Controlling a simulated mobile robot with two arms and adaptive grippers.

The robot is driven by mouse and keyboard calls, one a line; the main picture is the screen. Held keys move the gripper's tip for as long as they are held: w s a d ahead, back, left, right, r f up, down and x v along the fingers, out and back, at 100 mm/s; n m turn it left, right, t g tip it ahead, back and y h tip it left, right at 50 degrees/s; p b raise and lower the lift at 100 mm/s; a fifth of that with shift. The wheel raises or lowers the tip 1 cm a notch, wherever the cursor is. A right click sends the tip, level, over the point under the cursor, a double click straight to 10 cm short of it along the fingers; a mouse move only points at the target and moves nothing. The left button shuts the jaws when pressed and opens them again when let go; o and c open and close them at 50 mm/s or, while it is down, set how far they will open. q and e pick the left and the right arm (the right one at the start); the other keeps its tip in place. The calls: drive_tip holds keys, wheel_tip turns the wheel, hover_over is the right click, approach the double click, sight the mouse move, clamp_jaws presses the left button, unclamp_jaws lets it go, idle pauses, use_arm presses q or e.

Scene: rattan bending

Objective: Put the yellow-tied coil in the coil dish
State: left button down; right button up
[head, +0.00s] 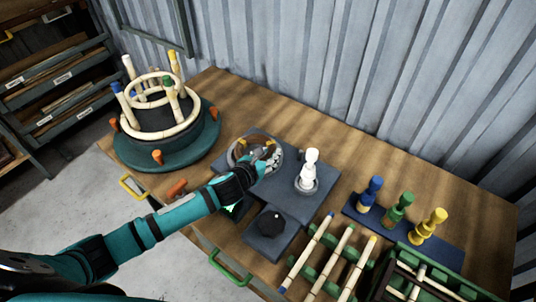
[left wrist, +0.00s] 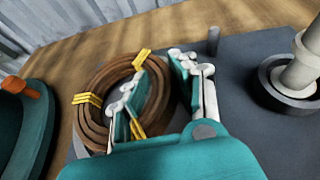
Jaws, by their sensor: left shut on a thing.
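The yellow-tied coil (left wrist: 92,128) is a brown ring of several turns with yellow ties, seen in the left wrist view. My left gripper (left wrist: 165,95) is shut on the coil's right side, one finger inside the ring and one outside. In the head view, my left gripper (head: 262,165) reaches over a round grey rim (head: 234,155) at the left of a dark board, and the hand hides much of the coil there. I cannot tell whether the coil touches the surface below it. My right gripper is not in view.
A white piece stands in a grey cup (head: 307,185) right of the hand. A black knob (head: 270,224) sits in front. A green round stand (head: 188,152) with rattan rings and posts is at left.

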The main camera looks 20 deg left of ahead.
use_arm(q)
drive_tip(key=shift+f, duration=0.1)
drive_tip(key=shift+s+f, duration=0.25)
drive_tip(key=shift+f, duration=0.35)
drive_tip(key=c, duration=1.4)
unclamp_jaws()
drive_tip(key=o, duration=0.4)
drive_tip(key=shift+f+b, duration=0.3)
drive_tip(key=shift+f, duration=0.05)
drive_tip(key=shift+r, duration=0.4)
drive_tip(key=v, duration=0.4)
drive_tip(key=r+v, duration=0.1)
drive_tip(key=v, duration=0.7)
drive_tip(key=shift+w+r, duration=0.2)
